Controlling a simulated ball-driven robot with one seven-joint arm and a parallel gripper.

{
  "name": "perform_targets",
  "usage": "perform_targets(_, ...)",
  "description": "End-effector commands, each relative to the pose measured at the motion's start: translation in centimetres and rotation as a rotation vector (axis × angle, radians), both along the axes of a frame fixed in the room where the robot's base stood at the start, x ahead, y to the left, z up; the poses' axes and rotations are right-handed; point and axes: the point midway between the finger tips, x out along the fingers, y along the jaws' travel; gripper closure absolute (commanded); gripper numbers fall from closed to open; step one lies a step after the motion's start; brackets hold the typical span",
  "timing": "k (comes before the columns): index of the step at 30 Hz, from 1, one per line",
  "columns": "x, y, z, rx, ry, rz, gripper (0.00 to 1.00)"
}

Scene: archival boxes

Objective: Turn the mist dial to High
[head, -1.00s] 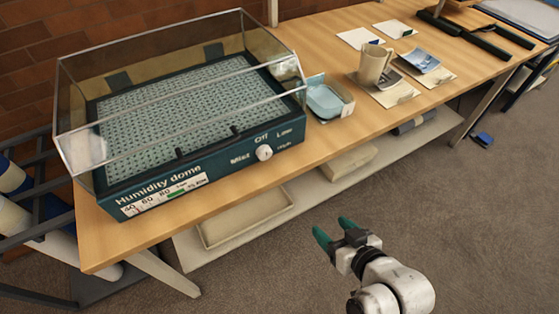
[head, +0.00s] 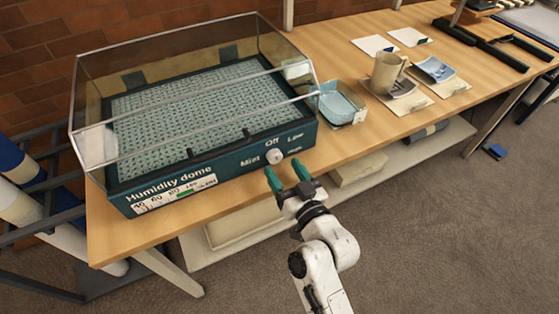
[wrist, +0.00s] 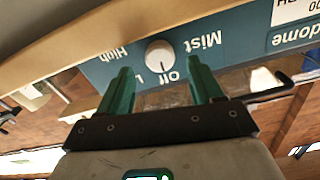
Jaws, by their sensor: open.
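The mist dial is a small round white knob (head: 274,156) on the teal front panel of the humidity dome (head: 200,176). Printed words Mist, Off, Low and High surround it. My gripper (head: 284,168) is open and empty, its two green fingers pointing at the panel close to the knob. In the wrist view the picture is upside down; the knob (wrist: 159,55) appears between the fingertips of my gripper (wrist: 160,66), apart from both. The left finger partly covers the word Low. I cannot tell which setting the knob points to.
The dome sits on a wooden table (head: 350,145). A blue tray (head: 338,104) stands right of it. A lower shelf (head: 400,158) runs under the table; open floor lies in front.

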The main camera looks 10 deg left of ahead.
Motion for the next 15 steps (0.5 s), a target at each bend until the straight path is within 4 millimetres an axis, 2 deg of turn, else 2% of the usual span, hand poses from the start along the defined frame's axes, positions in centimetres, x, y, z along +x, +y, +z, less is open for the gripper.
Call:
perform_targets(6, 2.0, 1.4, 0.0, 0.0, 0.0, 0.001, 0.34)
perform_targets(15, 2.5, 1.8, 0.0, 0.0, 0.0, 0.0, 0.34)
